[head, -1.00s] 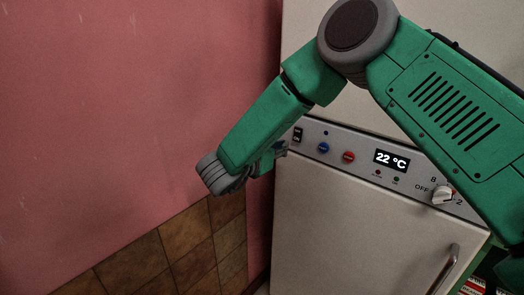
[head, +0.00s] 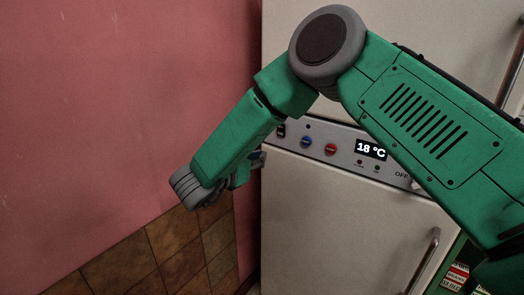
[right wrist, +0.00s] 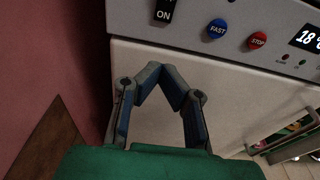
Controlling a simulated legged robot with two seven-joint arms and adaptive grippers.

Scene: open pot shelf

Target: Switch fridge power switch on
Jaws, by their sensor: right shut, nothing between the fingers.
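The fridge's control panel (head: 345,147) carries a small black power switch (head: 281,131) at its left end. In the right wrist view the switch (right wrist: 165,10) is a black rocker marked "ON", partly cut by the top edge. The display (head: 371,149) is lit and reads 18 °C. My right gripper (head: 260,160) is just below the switch, mostly hidden behind my wrist in the head view. In the right wrist view its fingertips (right wrist: 160,70) meet, with nothing between them, below the switch and apart from it. My left gripper is out of view.
A blue FAST button (head: 306,142) and a red STOP button (head: 330,149) sit right of the switch. The door handle (head: 424,258) is at lower right. A pink wall (head: 120,120) with brown tiles (head: 180,250) is on the left.

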